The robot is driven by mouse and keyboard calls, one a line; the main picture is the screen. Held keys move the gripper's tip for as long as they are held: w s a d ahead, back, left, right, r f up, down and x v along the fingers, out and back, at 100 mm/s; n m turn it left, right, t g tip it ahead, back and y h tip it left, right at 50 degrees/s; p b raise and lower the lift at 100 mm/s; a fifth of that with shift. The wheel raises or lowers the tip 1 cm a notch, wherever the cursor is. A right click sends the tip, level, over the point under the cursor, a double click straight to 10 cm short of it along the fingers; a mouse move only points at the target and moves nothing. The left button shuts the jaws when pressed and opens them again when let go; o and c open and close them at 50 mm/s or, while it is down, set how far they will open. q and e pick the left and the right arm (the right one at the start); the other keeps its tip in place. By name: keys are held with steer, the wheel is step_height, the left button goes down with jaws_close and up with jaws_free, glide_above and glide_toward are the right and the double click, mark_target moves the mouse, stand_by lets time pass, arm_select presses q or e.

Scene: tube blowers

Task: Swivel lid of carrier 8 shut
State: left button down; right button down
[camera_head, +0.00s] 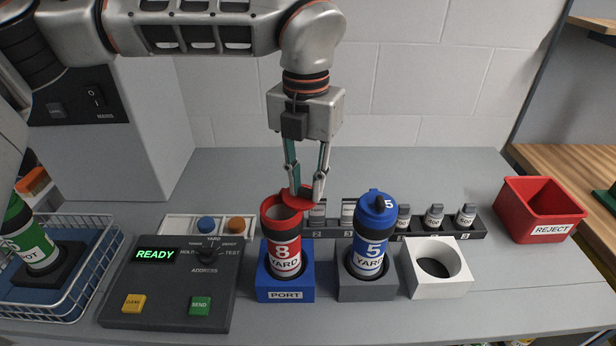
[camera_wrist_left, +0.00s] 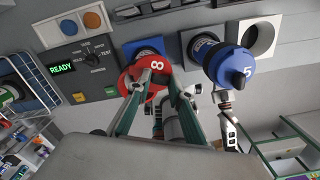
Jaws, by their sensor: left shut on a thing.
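Carrier 8 (camera_head: 283,250) is a red tube with a white "8" and "YARD" label. It stands upright in the blue block marked PORT (camera_head: 286,295). Its pale mouth shows open at the top in the head view. Its red lid (camera_head: 298,198) is swung to the back right of the mouth, overlapping the rim. In the left wrist view the lid (camera_wrist_left: 133,80) bears a white "8". My left gripper (camera_head: 306,192) points down from above, its fingers shut on the lid; the exact contact is partly hidden. I do not see my right gripper.
Blue carrier 5 (camera_head: 371,240), with its blue cap on, stands close to the right in a grey block. A white holed block (camera_head: 437,285), a rack of small items (camera_head: 470,236) and a red REJECT bin (camera_head: 540,205) lie farther right. The READY control panel (camera_head: 165,315) is left.

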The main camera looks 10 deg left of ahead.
mark_target(294, 206)
arm_select(q)
steer(key=m, duration=0.1)
steer(key=s+m, duration=0.1)
steer(key=m, duration=0.1)
steer(key=shift+s+a+m, duration=0.25)
steer(key=shift+a+m, duration=0.05)
steer(key=shift+m, duration=0.1)
steer(key=m, duration=0.1)
steer(key=s+a+m, duration=0.1)
steer(key=m, duration=0.1)
steer(key=shift+s+m+p, duration=0.1)
steer(key=shift+m+p, duration=0.2)
steer(key=shift+p, duration=0.05)
steer(key=m, duration=0.2)
steer(key=a+m+p, duration=0.1)
steer(key=m, duration=0.1)
steer(key=shift+s+a, duration=0.2)
steer(key=shift+s, duration=0.2)
steer(key=shift+s+a+m, duration=0.1)
steer(key=shift+a+m, duration=0.3)
steer(key=shift+m, duration=0.6)
arm_select(e)
steer(key=shift+s+d+f+h, duration=0.15)
steer(key=shift+s+d, duration=0.15)
steer(key=shift+d, duration=0.15)
steer(key=shift+s+d+f+h, duration=0.15)
steer(key=shift+s+d, duration=0.1)
steer(key=shift+d, duration=0.15)
steer(key=shift+w+r, duration=0.1)
steer(key=shift+r, duration=0.1)
